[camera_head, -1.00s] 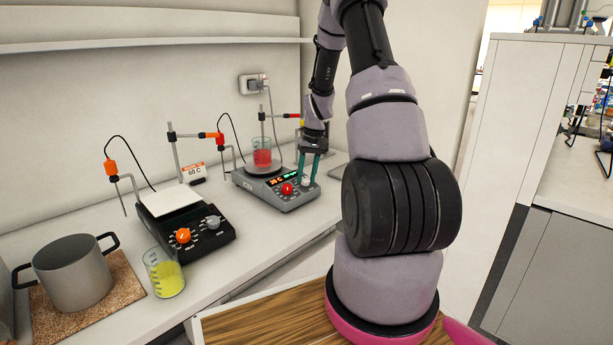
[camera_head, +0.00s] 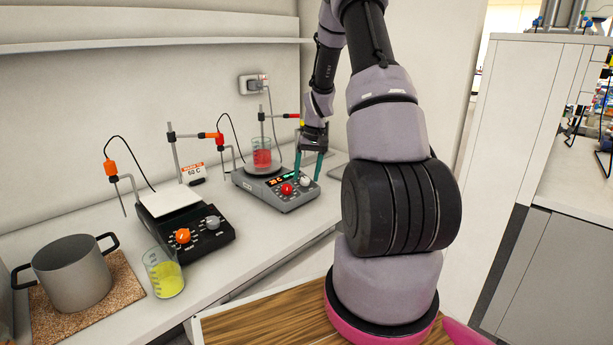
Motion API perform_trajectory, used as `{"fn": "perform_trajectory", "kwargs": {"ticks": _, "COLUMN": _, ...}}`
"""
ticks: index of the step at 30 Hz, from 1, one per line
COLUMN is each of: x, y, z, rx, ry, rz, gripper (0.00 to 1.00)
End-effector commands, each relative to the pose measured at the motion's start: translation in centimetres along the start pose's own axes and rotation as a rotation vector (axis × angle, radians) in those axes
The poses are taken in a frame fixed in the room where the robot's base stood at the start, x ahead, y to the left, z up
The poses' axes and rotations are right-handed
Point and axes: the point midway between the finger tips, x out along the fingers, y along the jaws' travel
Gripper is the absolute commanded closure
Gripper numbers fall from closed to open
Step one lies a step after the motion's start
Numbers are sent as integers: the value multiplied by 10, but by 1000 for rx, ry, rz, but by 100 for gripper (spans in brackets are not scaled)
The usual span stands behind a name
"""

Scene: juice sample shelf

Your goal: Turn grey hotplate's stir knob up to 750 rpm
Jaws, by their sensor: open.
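The grey hotplate (camera_head: 273,199) stands on the bench with a lit display and two knobs on its front. One is a red knob (camera_head: 287,189); to its right is a white-grey knob (camera_head: 305,181), which I take for the stir knob. A beaker of red liquid (camera_head: 262,156) sits on its round plate. My gripper (camera_head: 308,177) points down at the white-grey knob, with its green fingers apart on either side of it. I cannot tell whether the fingers touch the knob. The display digits and knob marks are too small to read.
A black hotplate (camera_head: 205,236) with an orange and a grey knob stands to the left. A pot (camera_head: 72,272) on a cork mat and a beaker of yellow liquid (camera_head: 164,275) are at front left. Stands with probes and cables rise behind both hotplates.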

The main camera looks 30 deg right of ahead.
Motion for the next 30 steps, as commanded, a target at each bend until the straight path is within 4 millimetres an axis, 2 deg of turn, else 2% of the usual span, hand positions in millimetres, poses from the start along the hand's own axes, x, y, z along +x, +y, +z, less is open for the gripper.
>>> {"fn": "perform_trajectory", "kwargs": {"ticks": 9, "x": -62, "y": 0, "z": -1, "rx": 0, "ry": 5, "rz": 1, "gripper": 28}}
{"fn": "perform_trajectory", "kwargs": {"ticks": 15, "x": -91, "y": 1, "z": -1, "rx": 1, "ry": 3, "rz": 1, "gripper": 28}}
{"fn": "perform_trajectory", "kwargs": {"ticks": 20, "x": -100, "y": 1, "z": 0, "rx": 0, "ry": 1, "rz": 1, "gripper": 28}}
{"fn": "perform_trajectory", "kwargs": {"ticks": 30, "x": -100, "y": 0, "z": 0, "rx": 1, "ry": 1, "rz": 0, "gripper": 28}}
